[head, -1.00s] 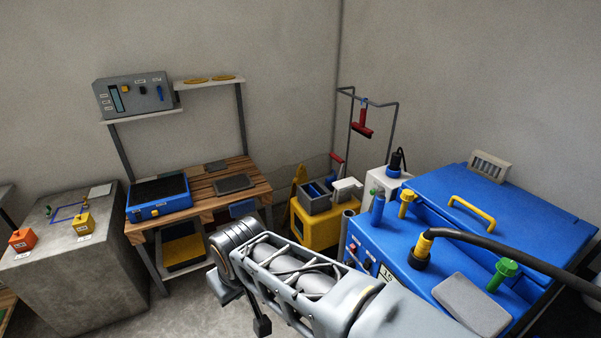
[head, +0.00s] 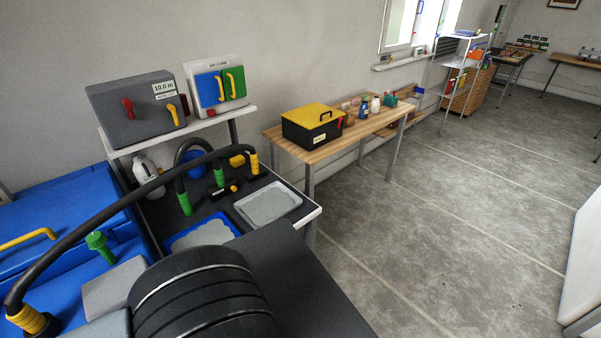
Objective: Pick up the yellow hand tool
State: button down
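Yellow parts show on the black top of a bench (head: 155,215) left of centre. A yellow piece (head: 238,160) lies towards its back. A small black tool with yellow (head: 222,192) lies near the middle. A curved black hose (head: 200,160) has a green collar at one end and a yellow collar (head: 254,162) at the other. I cannot tell which of these is the yellow hand tool. My gripper is not in view.
A blue machine (head: 70,210) stands at the left edge. A wooden table (head: 350,135) holds a yellow-lidded black toolbox (head: 312,130). Shelving (head: 462,75) stands farther back. The grey floor (head: 440,210) on the right is open.

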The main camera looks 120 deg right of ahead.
aim_at(257, 173)
jog(key=z, duration=3.9)
